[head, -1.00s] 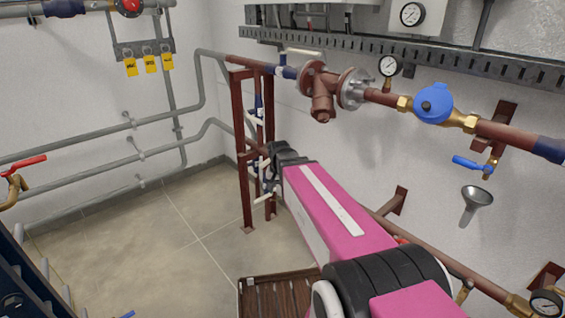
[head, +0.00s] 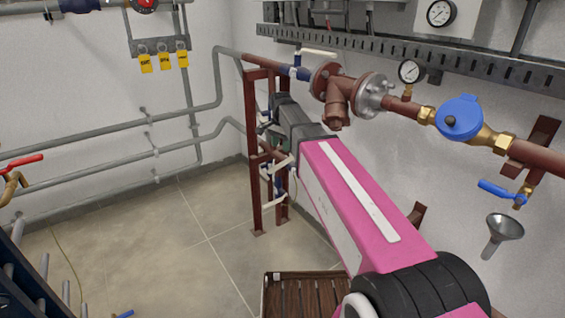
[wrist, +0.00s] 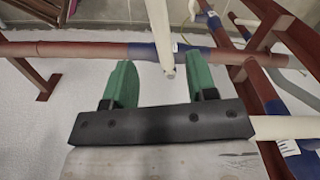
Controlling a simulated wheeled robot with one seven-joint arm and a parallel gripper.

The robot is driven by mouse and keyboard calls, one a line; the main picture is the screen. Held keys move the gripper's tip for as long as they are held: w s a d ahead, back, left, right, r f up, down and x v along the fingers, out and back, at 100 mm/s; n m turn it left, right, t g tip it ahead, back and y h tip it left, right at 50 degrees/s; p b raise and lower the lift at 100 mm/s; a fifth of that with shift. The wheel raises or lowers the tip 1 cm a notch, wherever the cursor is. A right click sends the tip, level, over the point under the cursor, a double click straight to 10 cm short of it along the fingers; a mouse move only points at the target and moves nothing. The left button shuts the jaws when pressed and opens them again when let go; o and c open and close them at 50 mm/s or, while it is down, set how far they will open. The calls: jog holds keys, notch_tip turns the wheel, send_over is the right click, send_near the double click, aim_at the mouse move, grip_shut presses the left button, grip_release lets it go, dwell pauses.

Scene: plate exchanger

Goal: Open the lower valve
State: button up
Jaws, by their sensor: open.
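My gripper (wrist: 158,85) is open in the wrist view, with two green fingers apart on a dark bar. A cream valve lever (wrist: 160,35) comes down from the top of the picture, and its round end lies between the fingers, without clear contact. Behind it runs a brown pipe with blue sections (wrist: 70,49). A second cream lever (wrist: 275,127) sticks out at the right. In the head view, white levers (head: 283,164) show on the brown rack (head: 254,190), and my arm partly hides them. I cannot tell which lever is the lower valve's.
Brown rack bars (wrist: 262,85) stand close to the right of my gripper. A brown pipe with a flanged fitting (head: 335,90) and a blue-capped meter (head: 460,118) run along the wall above my arm. A slatted wooden item (head: 310,297) lies below. The tiled floor at left is mostly clear.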

aim_at(281, 163)
notch_tip(281, 163, down, 8)
jog(key=shift+f, duration=0.25)
grip_shut()
dwell(0.3)
